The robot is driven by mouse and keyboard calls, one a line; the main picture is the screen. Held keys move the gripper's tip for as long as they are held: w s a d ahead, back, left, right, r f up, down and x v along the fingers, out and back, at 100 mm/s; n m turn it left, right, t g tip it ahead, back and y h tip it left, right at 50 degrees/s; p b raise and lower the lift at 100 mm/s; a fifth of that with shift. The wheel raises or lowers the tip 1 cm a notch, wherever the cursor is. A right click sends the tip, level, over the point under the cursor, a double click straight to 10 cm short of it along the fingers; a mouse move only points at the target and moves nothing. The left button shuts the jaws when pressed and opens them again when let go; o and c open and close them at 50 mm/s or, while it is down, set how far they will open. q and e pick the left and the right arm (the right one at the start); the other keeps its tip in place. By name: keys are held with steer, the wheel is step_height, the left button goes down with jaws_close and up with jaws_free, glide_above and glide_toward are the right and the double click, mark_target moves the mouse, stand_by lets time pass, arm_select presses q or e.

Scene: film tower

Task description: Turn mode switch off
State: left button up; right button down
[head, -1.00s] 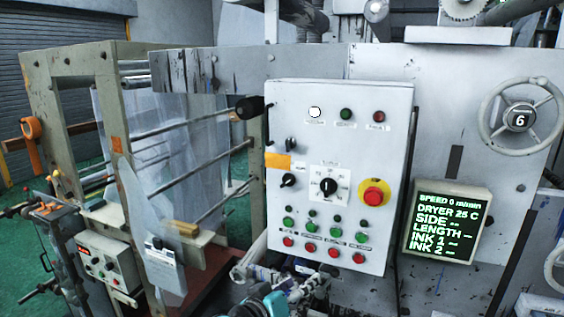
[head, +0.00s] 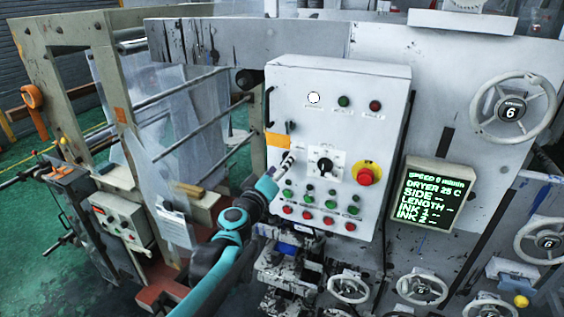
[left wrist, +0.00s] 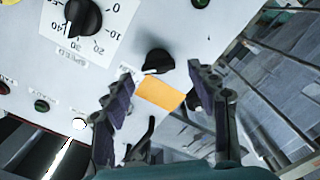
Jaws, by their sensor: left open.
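On the grey control panel (head: 388,120), a black rotary knob (left wrist: 155,61) shows in the left wrist view, beside the orange label (left wrist: 160,93). A pale pointer mark on the knob faces the label's side; its position text cannot be read. In the head view my arm hides this knob. My left gripper (head: 289,160) is in front of the panel, left of the speed dial (head: 325,165). In the left wrist view its fingers (left wrist: 163,95) are spread either side of the label, with the knob just beyond their tips. Contact cannot be told. My right gripper is not in view.
Green and red buttons (head: 308,214) line the panel below the dial. A red emergency stop (head: 365,176) sits on a yellow base to the right. Handwheels (head: 349,287) stand out below.

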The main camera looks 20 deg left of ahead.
arm_select(q)
steer(key=shift+w+d, duration=0.1)
steer(key=shift+w, duration=0.65)
steer(key=c, duration=1.2)
steer(key=shift+o, duration=0.2)
